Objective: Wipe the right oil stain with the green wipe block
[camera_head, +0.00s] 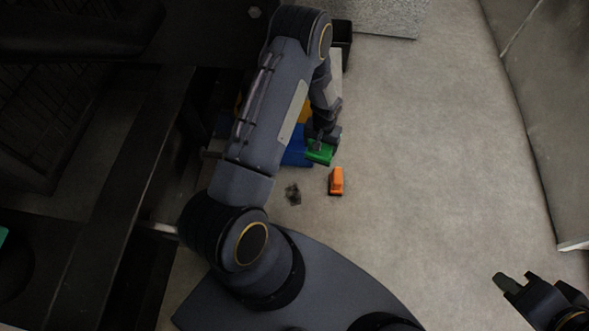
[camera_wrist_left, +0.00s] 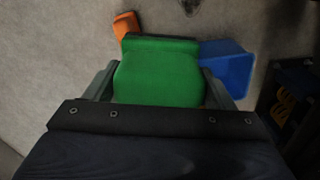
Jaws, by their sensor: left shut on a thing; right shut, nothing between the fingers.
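The green wipe block (camera_head: 320,153) is held in my left gripper (camera_head: 318,146). In the left wrist view the green block (camera_wrist_left: 158,78) fills the space between the two fingers. One dark oil stain (camera_head: 293,193) shows on the floor, below and left of the block in the head view and apart from it. A dark patch (camera_wrist_left: 190,5) at the top edge of the left wrist view looks like the same stain. No second stain shows; my left arm hides part of the floor. My right gripper (camera_head: 512,283) is shut and empty at the lower right.
An orange block (camera_head: 336,181) lies on the floor close to the green block and right of the stain. A blue bin (camera_head: 298,152) stands beside the green block, partly behind my arm. Dark machine frames (camera_head: 110,200) fill the left side. Open floor (camera_head: 430,150) lies to the right.

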